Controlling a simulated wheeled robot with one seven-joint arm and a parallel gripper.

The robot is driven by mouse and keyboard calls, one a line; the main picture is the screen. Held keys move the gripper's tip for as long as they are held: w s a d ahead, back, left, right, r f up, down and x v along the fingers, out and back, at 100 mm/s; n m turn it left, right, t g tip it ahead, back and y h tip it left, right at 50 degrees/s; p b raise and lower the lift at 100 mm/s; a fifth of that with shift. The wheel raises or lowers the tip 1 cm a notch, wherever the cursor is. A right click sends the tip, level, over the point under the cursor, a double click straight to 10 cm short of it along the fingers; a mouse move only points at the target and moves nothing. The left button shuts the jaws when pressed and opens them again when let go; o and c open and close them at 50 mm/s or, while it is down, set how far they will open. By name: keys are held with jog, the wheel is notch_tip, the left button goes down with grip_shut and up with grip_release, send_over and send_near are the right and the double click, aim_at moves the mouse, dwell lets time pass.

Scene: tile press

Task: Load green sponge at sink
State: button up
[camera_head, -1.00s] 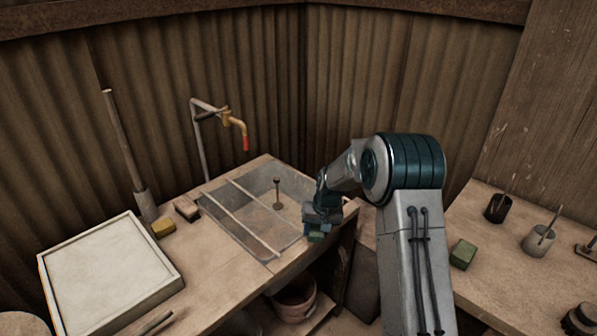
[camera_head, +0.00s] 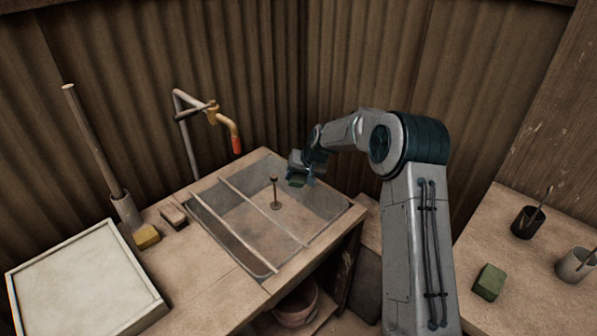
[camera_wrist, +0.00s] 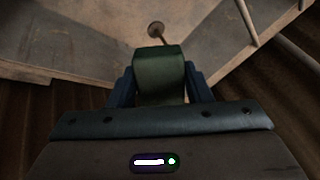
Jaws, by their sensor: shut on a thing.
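My gripper (camera_head: 301,174) is shut on a green sponge (camera_head: 298,181), which sits between the two blue fingers. The held sponge fills the middle of the wrist view (camera_wrist: 160,75). My gripper holds it over the right back part of the sink (camera_head: 237,236), apart from the basin floor. The sink is a sunken rectangular basin with two rods across it and an upright plug or stopper (camera_head: 274,190) in it. In the wrist view the stopper (camera_wrist: 155,29) lies just beyond the sponge. A second green sponge-like block (camera_head: 489,282) lies on the right bench.
A tap with a red tip (camera_head: 236,144) rises behind the sink. A yellow block (camera_head: 146,237), a brown brush (camera_head: 172,216) and a pale tray (camera_head: 80,280) sit left of it. Cups (camera_head: 527,222) stand on the right bench. A bucket (camera_head: 296,304) is below.

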aim_at(299, 175)
notch_tip(299, 175, down, 5)
jog(key=shift+r+b, duration=0.2)
jog(key=shift+b, duration=0.75)
notch_tip(299, 175, down, 13)
jog(key=b, duration=0.9)
jog(key=shift+b, duration=0.35)
jog(key=shift+f, duration=0.1)
jog(key=shift+r+p, duration=4.2)
jog(key=shift+r, duration=4.2)
jog(key=shift+r+p, duration=1.05)
jog(key=shift+r, duration=0.95)
jog(key=shift+s+d, duration=0.1)
